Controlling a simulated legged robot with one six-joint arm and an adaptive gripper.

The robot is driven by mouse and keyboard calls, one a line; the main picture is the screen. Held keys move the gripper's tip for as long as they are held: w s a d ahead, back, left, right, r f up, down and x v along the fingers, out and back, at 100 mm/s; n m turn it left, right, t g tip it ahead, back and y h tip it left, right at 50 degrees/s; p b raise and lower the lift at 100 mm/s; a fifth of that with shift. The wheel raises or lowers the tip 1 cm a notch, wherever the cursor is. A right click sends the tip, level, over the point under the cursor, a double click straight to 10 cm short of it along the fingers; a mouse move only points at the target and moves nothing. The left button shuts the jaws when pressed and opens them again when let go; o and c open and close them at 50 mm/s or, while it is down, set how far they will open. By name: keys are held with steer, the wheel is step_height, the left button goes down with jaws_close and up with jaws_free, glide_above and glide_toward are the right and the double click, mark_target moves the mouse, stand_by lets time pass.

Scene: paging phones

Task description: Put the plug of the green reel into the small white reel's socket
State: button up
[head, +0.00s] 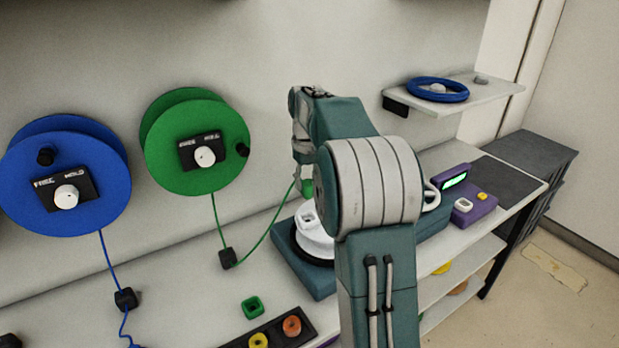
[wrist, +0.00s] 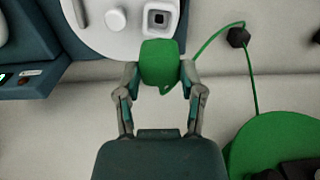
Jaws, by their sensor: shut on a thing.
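The green reel (head: 170,160) hangs on the wall, left of my arm in the head view; part of it also shows in the wrist view (wrist: 262,142). Its thin green cord passes a black block (head: 228,258) and rises to the green plug (wrist: 161,60). My gripper (wrist: 159,76) is shut on the plug, with one finger on each side. The small white reel (head: 316,240) sits on a dark teal base (head: 300,272), partly behind my arm. In the wrist view its square socket (wrist: 158,17) shows just beyond the plug, which looks apart from it; the height gap is unclear.
A blue reel (head: 75,160) with its own cord hangs at the left. A green square piece (head: 252,307) and a dark tray (head: 262,338) with coloured rings lie at the front. A purple device (head: 468,206) stands right of my arm. A shelf (head: 482,97) holds a blue ring (head: 438,90).

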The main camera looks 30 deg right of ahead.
mark_target(308, 196)
stand_by(0.3)
steer(key=shift+f, duration=2.5)
steer(key=shift+f, duration=1.3)
steer(key=o, duration=1.1)
steer(key=shift+c, duration=0.2)
steer(key=shift+o, duration=0.6)
